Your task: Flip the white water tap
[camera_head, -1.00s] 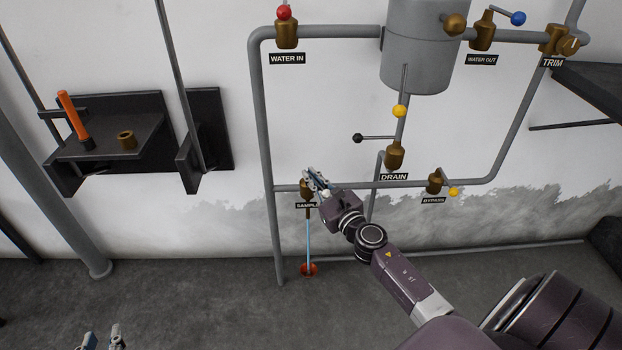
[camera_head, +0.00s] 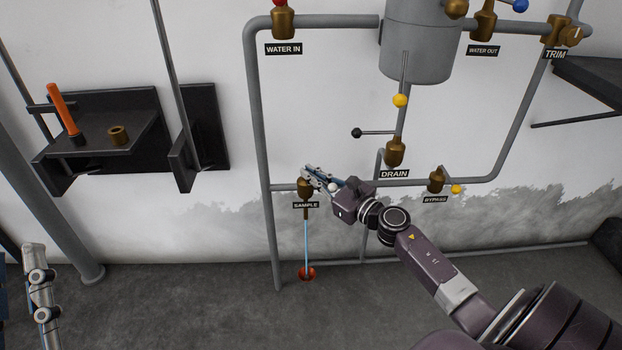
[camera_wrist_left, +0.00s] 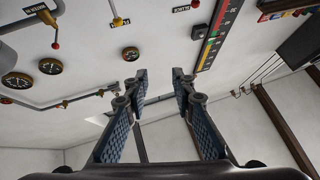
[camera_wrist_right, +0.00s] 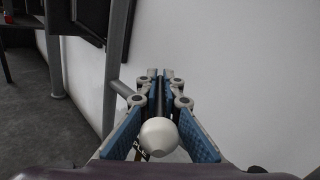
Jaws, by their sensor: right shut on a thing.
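The white tap is the brass SAMPLE valve (camera_head: 304,188) low on the pipework, with a lever ending in a white ball (camera_head: 333,187). A thin blue stream runs from it down to a red-orange drain (camera_head: 307,273) on the floor. My right gripper (camera_head: 313,174) is at the valve, shut on the tap's lever. In the right wrist view the white ball (camera_wrist_right: 158,136) sits between the finger bases, with the dark lever running between the fingers; the ball hides part of the label. My left gripper (camera_wrist_left: 150,82) is open and empty in the left wrist view, far from the tap.
The DRAIN valve (camera_head: 395,152) with yellow and black balls and the BYPASS valve (camera_head: 436,182) are to the right. A grey pipe (camera_head: 268,150) rises just left of the tap. A dark shelf (camera_head: 95,150) with an orange-handled tool (camera_head: 63,108) is farther left. The floor below is clear.

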